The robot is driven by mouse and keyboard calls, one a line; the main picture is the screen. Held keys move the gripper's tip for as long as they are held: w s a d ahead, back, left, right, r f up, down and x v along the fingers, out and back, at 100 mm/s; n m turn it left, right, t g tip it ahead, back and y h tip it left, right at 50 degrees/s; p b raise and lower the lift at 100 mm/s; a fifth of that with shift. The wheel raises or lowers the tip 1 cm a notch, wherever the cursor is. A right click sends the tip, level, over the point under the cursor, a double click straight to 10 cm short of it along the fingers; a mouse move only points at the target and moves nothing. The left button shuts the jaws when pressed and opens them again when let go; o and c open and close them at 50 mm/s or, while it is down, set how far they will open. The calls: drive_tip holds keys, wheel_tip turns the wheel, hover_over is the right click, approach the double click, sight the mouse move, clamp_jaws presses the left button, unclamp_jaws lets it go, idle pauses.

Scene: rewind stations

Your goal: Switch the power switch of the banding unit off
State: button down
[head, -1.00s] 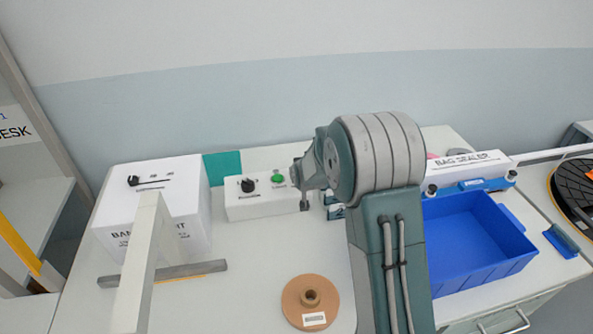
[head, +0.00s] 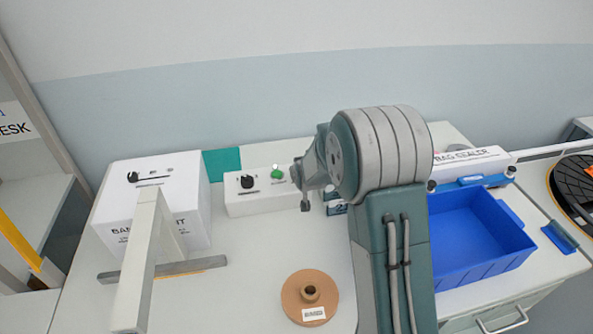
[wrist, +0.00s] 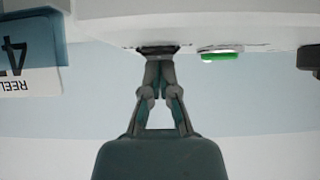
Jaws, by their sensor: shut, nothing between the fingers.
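The banding unit is a white box (head: 150,215) at the left in the head view, its label partly covered by a pale post. A small black lever (head: 133,177) sits on its top. Beside it, a low white control box (head: 262,203) carries a black knob (head: 247,182) and a green button (head: 278,174). My gripper (head: 305,206) is by the box's right end, partly hidden by my arm. In the wrist view my shut, empty fingers (wrist: 160,55) meet a dark piece (wrist: 157,49) at the white housing; I cannot tell whether it is a switch. The green button (wrist: 222,57) is beside it.
A brown roll (head: 310,296) lies on the table in front. A blue bin (head: 475,245) and the bag sealer (head: 462,160) stand to the right. A grey bar (head: 200,267) lies near the post. The table between the bar and the roll is clear.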

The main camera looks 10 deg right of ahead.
wheel_tip(320, 180, up, 3)
drive_tip(key=shift+r, duration=0.2)
drive_tip(key=v, duration=1)
drive_tip(key=shift+r, duration=0.15)
drive_tip(key=shift+s, duration=0.1)
drive_tip(key=x, duration=0.7)
drive_tip(key=r+x, duration=0.1)
drive_tip(key=x, duration=0.2)
drive_tip(key=shift+w+f, duration=0.25)
drive_tip(key=shift+w, duration=0.45)
wheel_tip(320, 180, down, 3)
drive_tip(key=shift+w+r, duration=0.1)
drive_tip(key=shift+r, duration=0.1)
drive_tip(key=shift+w+f, duration=0.1)
drive_tip(key=shift+f, duration=0.5)
